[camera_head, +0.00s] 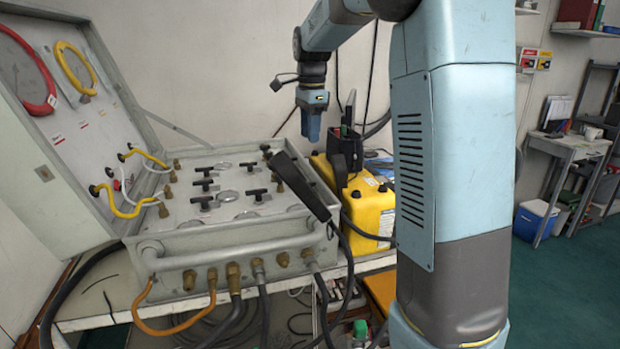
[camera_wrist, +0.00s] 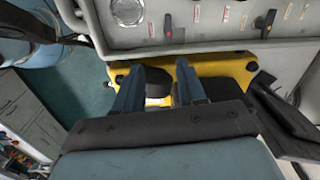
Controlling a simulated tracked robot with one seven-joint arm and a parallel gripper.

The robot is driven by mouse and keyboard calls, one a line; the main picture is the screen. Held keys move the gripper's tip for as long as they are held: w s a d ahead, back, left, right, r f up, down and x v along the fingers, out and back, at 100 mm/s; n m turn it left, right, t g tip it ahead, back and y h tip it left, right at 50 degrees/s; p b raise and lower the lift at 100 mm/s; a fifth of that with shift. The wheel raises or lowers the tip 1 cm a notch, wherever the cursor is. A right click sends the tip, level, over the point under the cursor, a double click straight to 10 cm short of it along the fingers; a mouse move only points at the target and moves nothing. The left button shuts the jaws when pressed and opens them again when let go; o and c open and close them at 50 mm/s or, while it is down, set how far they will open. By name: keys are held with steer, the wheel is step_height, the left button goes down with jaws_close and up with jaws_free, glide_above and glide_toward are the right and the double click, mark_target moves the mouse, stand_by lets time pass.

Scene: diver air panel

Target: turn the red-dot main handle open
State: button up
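The grey air panel (camera_head: 235,205) lies in an open case on a table, with several black T-handles on its face. I cannot make out a red dot on any of them in the head view. In the wrist view, the panel edge (camera_wrist: 215,38) runs along the top, with a dark handle with a red part (camera_wrist: 168,25) and a black handle (camera_wrist: 265,21) farther right. My gripper (camera_head: 312,130) points down, right of the panel and above the yellow case. In the wrist view, the gripper fingers (camera_wrist: 159,70) are apart with nothing held between them.
The yellow case (camera_head: 372,212) with black gear on top stands right of the panel. The case's open lid (camera_head: 60,130) rises at the left. Air above the panel is clear.

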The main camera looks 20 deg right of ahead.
steer(key=shift+m, duration=0.6)
steer(key=f, duration=0.5)
steer(key=w+f, duration=0.1)
steer(key=f, duration=0.4)
steer(key=w+f, duration=0.1)
steer(key=f, duration=0.3)
steer(key=shift+w+a+f, duration=0.1)
steer(key=shift+w+f, duration=0.1)
steer(key=shift+f, duration=0.2)
steer(key=shift+c, duration=0.5)
jaws_close()
steer(key=shift+d, duration=0.3)
steer(key=shift+a, duration=0.2)
